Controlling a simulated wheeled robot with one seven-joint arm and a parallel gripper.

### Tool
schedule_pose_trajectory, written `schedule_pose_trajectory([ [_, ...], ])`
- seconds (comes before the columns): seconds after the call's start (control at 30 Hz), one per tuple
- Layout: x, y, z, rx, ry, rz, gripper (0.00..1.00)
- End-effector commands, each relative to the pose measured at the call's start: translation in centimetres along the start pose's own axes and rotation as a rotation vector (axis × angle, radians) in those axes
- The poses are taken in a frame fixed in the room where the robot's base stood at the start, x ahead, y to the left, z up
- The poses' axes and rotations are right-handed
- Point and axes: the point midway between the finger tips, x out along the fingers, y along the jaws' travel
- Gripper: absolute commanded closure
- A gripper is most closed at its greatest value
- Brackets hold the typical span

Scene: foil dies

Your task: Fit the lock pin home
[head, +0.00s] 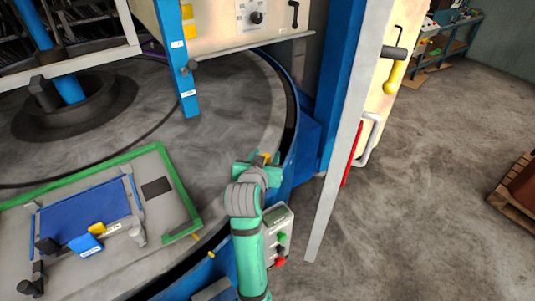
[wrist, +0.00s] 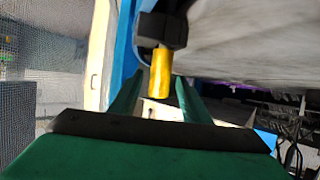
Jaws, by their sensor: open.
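The lock pin shows in the wrist view as a yellow cylinder (wrist: 160,75) below a black collar (wrist: 164,27). My gripper (wrist: 159,84) is open, with one green finger on each side of the yellow pin. I cannot tell whether either finger touches it. In the head view my gripper (head: 261,163) is at the right rim of the round grey table (head: 215,105), with a small yellow-orange part (head: 263,157) at its fingers. My gripper and arm hide most of the pin there, and its seat is not clear.
A control box (head: 279,236) with green and red buttons stands right of my arm. A blue post (head: 345,85) and an upright grey panel edge (head: 346,140) rise to the right. A green-edged plate (head: 175,180) lies on the table at left. Open floor (head: 430,200) lies right.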

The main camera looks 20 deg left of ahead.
Motion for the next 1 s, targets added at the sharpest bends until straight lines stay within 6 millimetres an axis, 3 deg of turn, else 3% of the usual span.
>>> schedule_pose_trajectory([
  [0.2,-4.3,0.0,-0.1,0.000,0.002,0.000,0.57],
  [0.43,-7.3,0.1,0.0,0.000,0.001,0.000,0.57],
  [1.0,-8.1,0.0,0.0,0.000,0.000,0.000,0.57],
])
